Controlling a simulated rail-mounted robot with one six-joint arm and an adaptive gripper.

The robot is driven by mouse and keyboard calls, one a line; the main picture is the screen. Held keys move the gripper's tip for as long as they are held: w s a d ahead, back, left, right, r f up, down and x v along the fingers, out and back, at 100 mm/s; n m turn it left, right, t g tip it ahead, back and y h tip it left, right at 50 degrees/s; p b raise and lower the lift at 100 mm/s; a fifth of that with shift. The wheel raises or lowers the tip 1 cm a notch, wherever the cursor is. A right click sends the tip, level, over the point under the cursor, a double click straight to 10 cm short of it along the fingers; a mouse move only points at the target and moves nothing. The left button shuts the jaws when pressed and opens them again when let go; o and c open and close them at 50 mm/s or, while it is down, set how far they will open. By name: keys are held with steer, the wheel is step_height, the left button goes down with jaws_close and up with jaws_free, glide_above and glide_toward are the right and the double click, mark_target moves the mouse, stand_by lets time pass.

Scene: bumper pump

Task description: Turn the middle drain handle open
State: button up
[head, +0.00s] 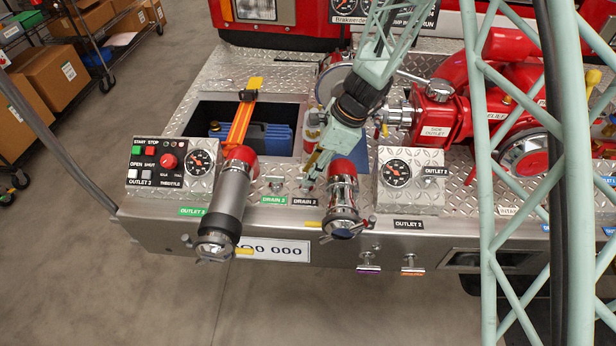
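Two drain labels sit side by side on the bumper deck: a green "DRAIN 3" label (275,201) and a dark label (305,202) that seems to read "DRAIN 2". A small metal handle (275,183) stands just behind the green one. My gripper (308,184) reaches down from above, its tip just behind the dark label, between the two outlet pipes. Any handle there is hidden by the gripper, so I cannot tell whether it touches one. The fingers look close together, but whether they are shut or hold something is unclear.
A grey-and-red outlet pipe (228,205) is to the left and a chrome outlet (342,205) close to the right. A gauge box (410,180) stands beyond. Two pull handles, purple-tagged (368,261) and orange-tagged (411,263), project from the front. An open compartment (190,122) lies behind.

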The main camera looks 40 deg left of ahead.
steer(key=shift+x, duration=0.9)
jaws_close()
